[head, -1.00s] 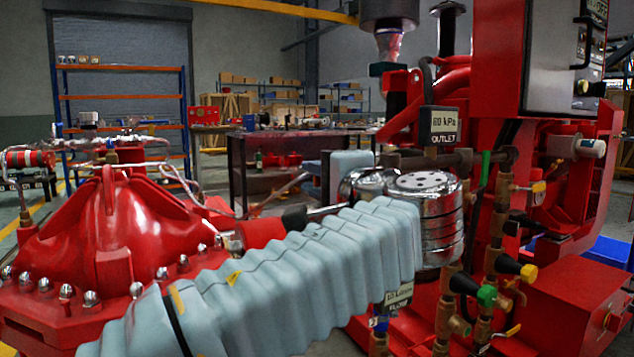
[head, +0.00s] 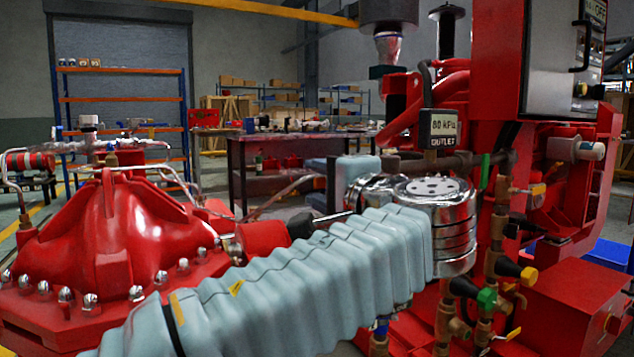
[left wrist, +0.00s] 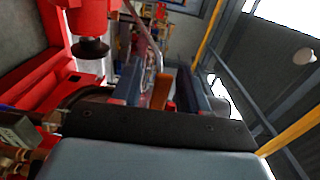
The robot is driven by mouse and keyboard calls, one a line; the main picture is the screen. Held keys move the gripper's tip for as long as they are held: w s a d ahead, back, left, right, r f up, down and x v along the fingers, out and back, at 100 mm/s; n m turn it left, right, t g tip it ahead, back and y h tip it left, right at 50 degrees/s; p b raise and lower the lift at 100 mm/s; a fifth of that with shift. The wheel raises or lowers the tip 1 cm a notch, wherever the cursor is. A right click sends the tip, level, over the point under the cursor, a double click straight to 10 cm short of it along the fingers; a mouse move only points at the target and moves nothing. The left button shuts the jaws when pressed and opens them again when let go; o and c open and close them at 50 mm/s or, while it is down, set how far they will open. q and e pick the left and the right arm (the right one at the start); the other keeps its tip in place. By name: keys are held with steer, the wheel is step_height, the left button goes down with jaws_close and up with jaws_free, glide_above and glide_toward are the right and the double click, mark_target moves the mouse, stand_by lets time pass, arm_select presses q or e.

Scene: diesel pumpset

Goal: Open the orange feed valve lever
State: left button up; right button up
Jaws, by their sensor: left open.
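My left arm's pale blue sleeve runs to a chrome wrist joint in front of the red pumpset (head: 580,290). My left gripper (head: 322,174) is partly behind it, pointing away from me. In the left wrist view, my left gripper (left wrist: 160,82) has its fingers apart. An orange-brown patch (left wrist: 161,92) shows between them; I cannot tell whether it is a lever or background. Small yellow-orange handles show at the brass piping: an upper handle (head: 538,190) and a lower handle (head: 513,334). I cannot tell which is the feed valve lever. My right gripper is not visible.
A grey OUTLET display (head: 440,129) stands just above the wrist joint. Brass pipework with black and green knobs (head: 487,298) lies right of it. A bolted red housing (head: 120,235) fills the left. A workbench (head: 270,140) stands behind.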

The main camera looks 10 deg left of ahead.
arm_select(q)
steer(key=p+v, duration=0.1)
steer(key=v, duration=1.1)
steer(key=shift+s+d, duration=0.2)
steer(key=shift+s, duration=0.05)
